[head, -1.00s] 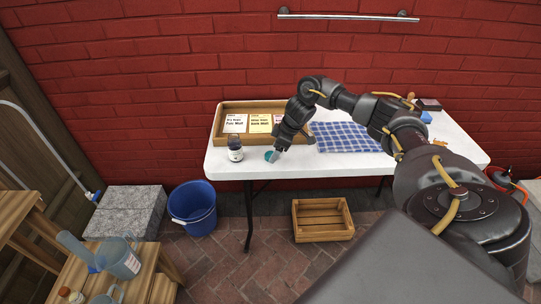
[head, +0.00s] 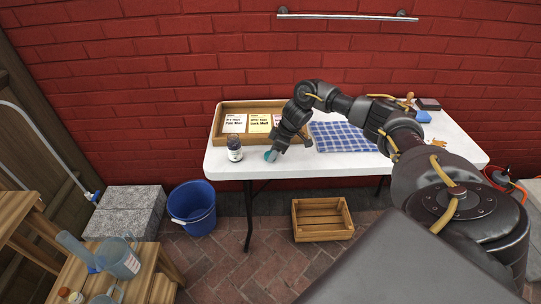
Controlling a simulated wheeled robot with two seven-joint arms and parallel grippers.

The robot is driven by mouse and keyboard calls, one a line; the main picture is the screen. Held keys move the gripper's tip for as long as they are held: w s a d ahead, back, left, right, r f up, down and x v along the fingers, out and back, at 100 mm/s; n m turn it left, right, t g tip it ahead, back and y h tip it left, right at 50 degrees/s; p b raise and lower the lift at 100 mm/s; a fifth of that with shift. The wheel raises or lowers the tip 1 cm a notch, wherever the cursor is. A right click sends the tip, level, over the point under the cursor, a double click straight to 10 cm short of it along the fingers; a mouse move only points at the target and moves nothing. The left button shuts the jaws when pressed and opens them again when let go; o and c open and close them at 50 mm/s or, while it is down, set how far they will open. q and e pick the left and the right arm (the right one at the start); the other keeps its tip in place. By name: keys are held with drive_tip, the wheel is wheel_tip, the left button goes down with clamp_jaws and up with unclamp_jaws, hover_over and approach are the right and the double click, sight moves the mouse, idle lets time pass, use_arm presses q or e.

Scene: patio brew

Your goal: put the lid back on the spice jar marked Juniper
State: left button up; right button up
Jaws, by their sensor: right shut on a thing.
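A small spice jar (head: 234,150) with dark contents and a pale label stands upright near the table's front left. The label is too small to read. My right gripper (head: 273,153) is low over the table, to the right of the jar and apart from it. It is shut on a small teal lid (head: 269,157), partly hidden by the fingers. The lid is at or just above the table top; I cannot tell which. My left gripper is not in view.
The white table (head: 225,167) bears a wooden tray (head: 217,125) with several labelled packets behind the jar. A blue checked cloth (head: 343,137) lies to the right under my arm. A wooden crate (head: 322,234) and a blue bucket (head: 193,222) stand on the floor.

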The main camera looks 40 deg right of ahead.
drive_tip(key=shift+r, duration=0.1)
drive_tip(key=shift+r, duration=0.6)
drive_tip(key=s+a+r, duration=0.2)
drive_tip(key=s+r, duration=0.9)
drive_tip(key=s, duration=0.3)
drive_tip(key=shift+a+r+b, duration=0.25)
drive_tip(key=shift+r+b, duration=0.05)
drive_tip(key=shift+b, duration=0.1)
drive_tip(key=shift+w, duration=0.1)
drive_tip(key=a+n, duration=0.2)
drive_tip(key=a, duration=1.9)
drive_tip(key=shift+a+f+n+g+y, duration=0.35)
drive_tip(key=shift+a+n+g+y, duration=0.05)
drive_tip(key=shift+a, duration=0.1)
